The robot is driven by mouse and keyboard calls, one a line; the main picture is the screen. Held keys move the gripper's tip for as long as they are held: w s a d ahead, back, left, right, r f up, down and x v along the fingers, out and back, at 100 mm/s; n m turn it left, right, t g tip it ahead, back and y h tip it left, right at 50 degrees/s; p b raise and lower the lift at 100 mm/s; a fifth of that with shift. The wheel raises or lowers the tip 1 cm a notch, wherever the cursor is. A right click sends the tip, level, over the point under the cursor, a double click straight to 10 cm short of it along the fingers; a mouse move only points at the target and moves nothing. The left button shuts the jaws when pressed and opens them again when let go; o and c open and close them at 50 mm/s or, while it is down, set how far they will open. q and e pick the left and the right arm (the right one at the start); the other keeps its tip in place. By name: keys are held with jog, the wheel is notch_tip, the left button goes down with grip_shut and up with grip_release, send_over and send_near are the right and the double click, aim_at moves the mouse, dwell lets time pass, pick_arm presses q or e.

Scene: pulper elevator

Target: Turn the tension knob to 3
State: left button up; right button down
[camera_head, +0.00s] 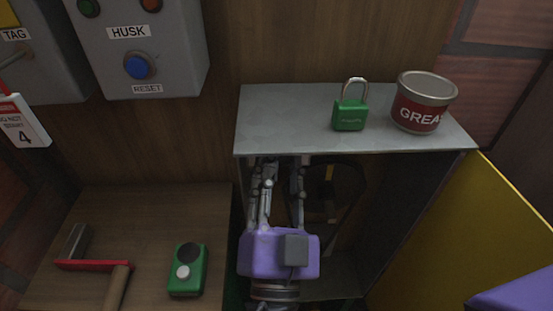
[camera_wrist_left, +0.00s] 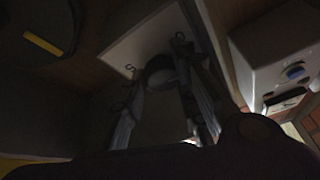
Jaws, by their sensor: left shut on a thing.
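My left gripper (camera_head: 280,168) reaches into the open grey cabinet (camera_head: 357,154), its fingers pointing up and back under the top. In the left wrist view, its fingers are on both sides of a dark round knob (camera_wrist_left: 160,72) on a pale plate (camera_wrist_left: 125,48). The gripper is shut on this knob. I take it for the tension knob, but no label, numbers or pointer can be read on it. In the head view the knob is hidden behind the fingers and the cabinet top. My right gripper's fingers are not in view.
A green padlock (camera_head: 349,115) and a grease tin (camera_head: 421,102) stand on the cabinet top. A dark wheel with a yellow mark (camera_head: 329,182) is inside, right of the fingers. A yellow door (camera_head: 500,230) stands open.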

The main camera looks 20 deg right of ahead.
pick_arm(q)
jog(key=shift+s+d+r, duration=0.1)
jog(key=shift+d+r, duration=0.05)
jog(key=shift+d, duration=0.05)
jog(key=o, duration=1)
jog(key=shift+d, duration=0.1)
jog(key=shift+s+a+f, duration=0.1)
jog(key=shift+a+f, duration=0.1)
jog(key=shift+f, duration=0.05)
jog(key=v, duration=1.1)
jog(key=shift+s, duration=0.3)
